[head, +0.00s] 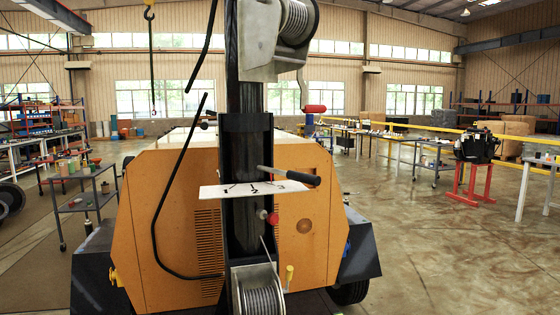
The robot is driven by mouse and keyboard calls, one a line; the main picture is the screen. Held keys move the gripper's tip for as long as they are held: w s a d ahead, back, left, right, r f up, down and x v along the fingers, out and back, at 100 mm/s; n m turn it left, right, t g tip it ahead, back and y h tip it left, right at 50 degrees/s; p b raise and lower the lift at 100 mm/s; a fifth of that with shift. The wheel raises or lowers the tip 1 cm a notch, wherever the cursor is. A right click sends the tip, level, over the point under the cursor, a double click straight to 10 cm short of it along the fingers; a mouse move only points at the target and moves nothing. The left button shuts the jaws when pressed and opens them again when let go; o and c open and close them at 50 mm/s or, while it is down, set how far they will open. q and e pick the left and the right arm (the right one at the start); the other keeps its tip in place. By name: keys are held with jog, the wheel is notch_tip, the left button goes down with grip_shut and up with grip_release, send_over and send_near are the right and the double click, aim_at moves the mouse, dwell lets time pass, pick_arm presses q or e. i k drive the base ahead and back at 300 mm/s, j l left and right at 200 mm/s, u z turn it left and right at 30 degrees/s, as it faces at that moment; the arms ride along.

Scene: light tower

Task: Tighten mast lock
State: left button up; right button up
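The dark vertical mast (240,150) stands in front of the orange light tower body (170,200). A lever with a black grip (300,177) sticks out to the right of the mast, above a white plate (220,191) marked 1, 2, 3. A red knob (273,218) sits on the mast's right side below the plate. I cannot tell for sure which of these is the mast lock, or how tight it is. Neither of my grippers shows in the head view.
An upper winch (296,20) has a red-handled crank (315,108). A lower cable drum (260,298) has a yellow handle (289,272). A black cable (155,225) hangs left of the mast. A grey cart (85,205) stands left, a red stand (472,185) right.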

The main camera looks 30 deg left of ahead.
aim_at(204, 125)
jog(key=k+j+u, duration=0.2)
jog(key=u, duration=0.15)
jog(key=k+j+u, duration=0.15)
jog(key=u, duration=0.2)
jog(key=k+j+u, duration=0.15)
jog(key=j+u, duration=0.2)
